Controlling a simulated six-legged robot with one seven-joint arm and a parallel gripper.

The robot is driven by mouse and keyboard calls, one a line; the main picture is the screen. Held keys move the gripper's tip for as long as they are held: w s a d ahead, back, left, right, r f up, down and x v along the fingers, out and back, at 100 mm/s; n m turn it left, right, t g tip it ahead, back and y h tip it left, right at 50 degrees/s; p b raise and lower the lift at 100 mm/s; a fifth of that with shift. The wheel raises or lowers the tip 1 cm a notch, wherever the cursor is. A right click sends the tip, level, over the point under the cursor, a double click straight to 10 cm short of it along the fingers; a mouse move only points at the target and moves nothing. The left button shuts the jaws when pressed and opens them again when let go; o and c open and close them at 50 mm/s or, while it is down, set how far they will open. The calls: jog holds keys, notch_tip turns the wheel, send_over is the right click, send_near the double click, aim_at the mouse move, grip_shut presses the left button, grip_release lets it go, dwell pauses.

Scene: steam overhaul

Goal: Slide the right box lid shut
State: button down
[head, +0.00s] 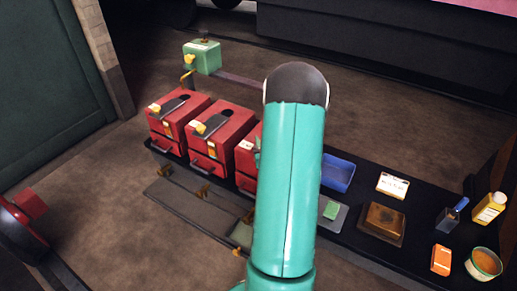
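Three red boxes stand in a row on a dark bench in the head view. The right box (243,164) is mostly hidden behind my teal arm; only its left edge and part of its front show. Its lid and top opening are hidden. The middle box (227,138) and the left box (164,127) each have a dark round opening on top, with a dark lid strip and a yellow knob beside it. A small teal piece shows against the right box, perhaps part of my gripper. The fingers are hidden behind the arm, so I cannot see what they touch.
A blue tray (338,174), a brown block (383,220), a white box (392,185), a yellow bottle (488,208) and a round tin (483,264) are on the bench's right part. A green box (203,57) stands behind.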

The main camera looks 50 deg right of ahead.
jog(key=shift+w+d, duration=0.1)
jog(key=shift+d, duration=0.6)
jog(key=c, duration=1.4)
grip_release()
jog(key=shift+d, duration=0.1)
jog(key=o, duration=0.4)
jog(key=shift+w+d+f, duration=0.1)
jog(key=v, duration=1.4)
